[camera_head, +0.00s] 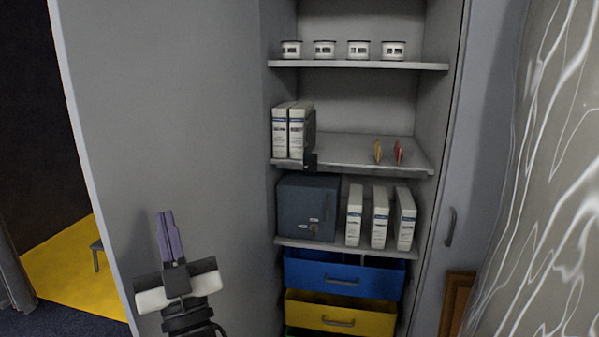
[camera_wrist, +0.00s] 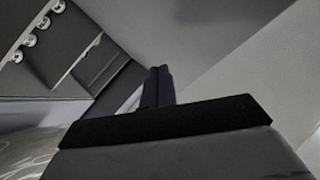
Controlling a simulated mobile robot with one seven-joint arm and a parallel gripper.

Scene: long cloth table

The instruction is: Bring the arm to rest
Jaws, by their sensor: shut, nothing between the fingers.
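My gripper (camera_head: 167,218) is at the lower left of the head view, in front of the grey cabinet door (camera_head: 170,110). Its two purple-grey fingers point up and lie together, with nothing between them. In the wrist view the dark fingers (camera_wrist: 158,85) also lie close together against a grey surface. My gripper is to the left of the shelves and apart from the things on them.
The cabinet holds several white cups (camera_head: 325,49), white binders (camera_head: 380,217), a dark safe box (camera_head: 308,207), a blue drawer (camera_head: 343,275) and a yellow drawer (camera_head: 340,313). A marbled grey surface (camera_head: 550,200) stands at right. A yellow floor patch (camera_head: 75,270) shows at left.

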